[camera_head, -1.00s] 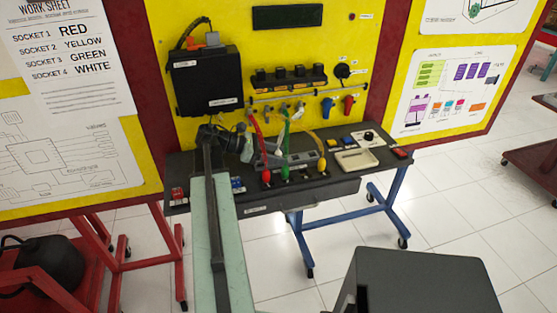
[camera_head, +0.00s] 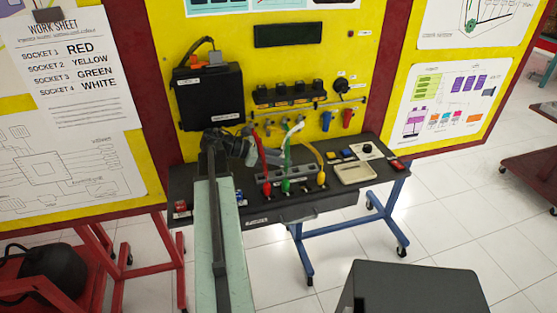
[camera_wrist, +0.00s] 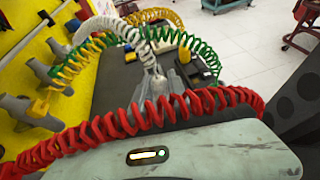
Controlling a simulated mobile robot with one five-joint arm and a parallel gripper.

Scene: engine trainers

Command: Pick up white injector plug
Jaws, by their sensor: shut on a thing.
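The white injector plug (camera_wrist: 157,85) shows in the wrist view at the end of a white coiled cable, between the fingers of my gripper (camera_wrist: 168,84). My gripper is shut on it. In the head view, my gripper (camera_head: 252,150) is small, above the left part of the dark bench and left of the coloured cables. The plug itself is hard to make out there. The white cable (camera_head: 294,129) arcs near the green one.
Red (camera_head: 267,188), green (camera_head: 286,186) and yellow (camera_head: 321,179) plugs stand on the bench (camera_head: 345,196) beside a grey block. Their coiled cables cross close around my gripper. A beige tray (camera_head: 355,173) lies right. The yellow panel (camera_head: 355,40) rises behind.

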